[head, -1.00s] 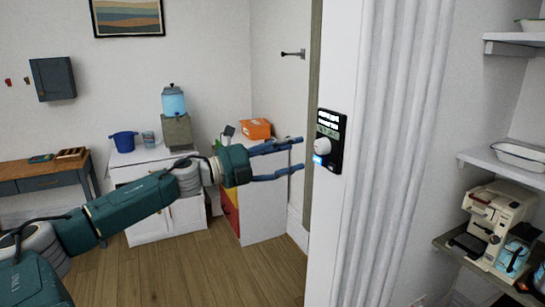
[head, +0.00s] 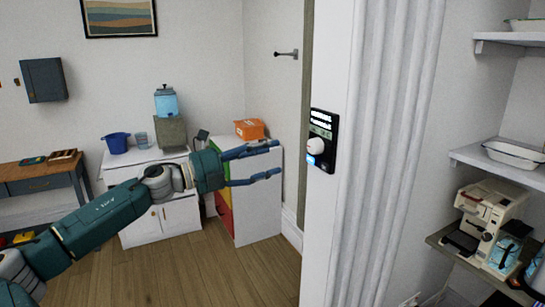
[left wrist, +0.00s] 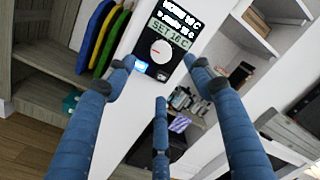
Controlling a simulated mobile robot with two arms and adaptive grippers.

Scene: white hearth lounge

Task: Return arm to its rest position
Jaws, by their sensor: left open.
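My left arm reaches in from the left in the head view. Its left gripper (head: 275,162) is open and empty, with blue fingers pointing right toward a black wall thermostat (head: 322,140). A gap shows between the fingertips and the thermostat. In the left wrist view the thermostat (left wrist: 165,40) lies ahead, beyond the spread fingers, with a round white dial, a display reading "SET 16 C" and a lit blue patch. My right gripper is not in view.
A white door-frame column (head: 385,150) stands right of the thermostat. Shelves with a coffee machine (head: 488,220) are at the right. A white cabinet (head: 155,165) bears a blue pot (head: 116,143) and a water dispenser (head: 166,103). An orange box (head: 249,129) sits nearby. Wood floor is open below.

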